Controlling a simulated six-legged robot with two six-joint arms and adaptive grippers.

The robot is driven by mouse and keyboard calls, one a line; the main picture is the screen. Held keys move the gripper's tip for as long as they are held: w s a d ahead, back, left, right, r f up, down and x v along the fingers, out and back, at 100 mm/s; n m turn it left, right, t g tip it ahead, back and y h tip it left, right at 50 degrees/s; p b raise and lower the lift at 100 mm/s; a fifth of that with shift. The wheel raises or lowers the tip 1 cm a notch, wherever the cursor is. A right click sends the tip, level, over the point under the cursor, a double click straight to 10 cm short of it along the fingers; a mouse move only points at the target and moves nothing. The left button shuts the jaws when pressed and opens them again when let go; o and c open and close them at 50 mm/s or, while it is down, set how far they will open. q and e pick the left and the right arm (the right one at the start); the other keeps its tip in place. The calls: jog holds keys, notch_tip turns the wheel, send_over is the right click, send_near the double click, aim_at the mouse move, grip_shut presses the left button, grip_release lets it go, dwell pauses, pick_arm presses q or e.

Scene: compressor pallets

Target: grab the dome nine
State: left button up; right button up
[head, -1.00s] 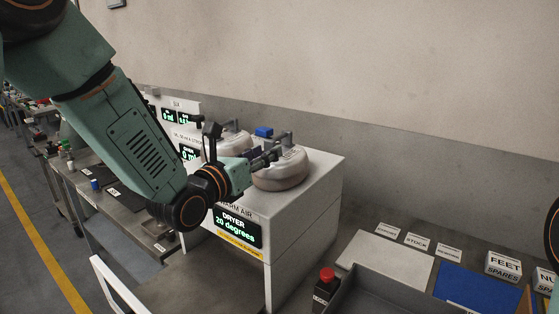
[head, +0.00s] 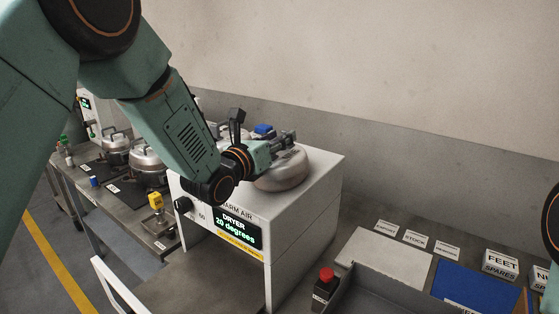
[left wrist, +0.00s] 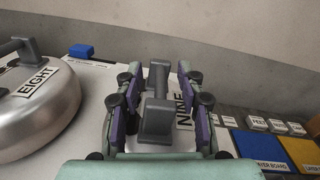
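Dome nine (head: 283,172) is a round, pale metal lid with a bar handle, sitting on top of the white dryer (head: 310,190). In the left wrist view its NINE label (left wrist: 184,112) is partly covered by a finger. Its grey handle (left wrist: 157,100) lies between the fingers of my left gripper (left wrist: 158,95), with gaps on both sides. My left gripper (head: 284,142) is open at the top of the dome in the head view. Dome eight (left wrist: 40,105), with its own handle, is left of the gripper. My right gripper is out of view.
A blue block (head: 264,130) stands behind the domes. Silver lidded pots (head: 148,165) stand on the bench at left. A red button (head: 326,274), a grey tray (head: 385,292) and a blue mat (head: 478,287) are at right. The wall is close behind the dryer.

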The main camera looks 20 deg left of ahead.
pick_arm(q)
jog(key=shift+w+d+f, duration=0.15)
jog(key=shift+w, duration=0.5)
jog(key=shift+s, duration=0.25)
jog(key=c, duration=0.4)
jog(key=shift+w, duration=0.15)
grip_shut()
jog(key=shift+r, duration=0.25)
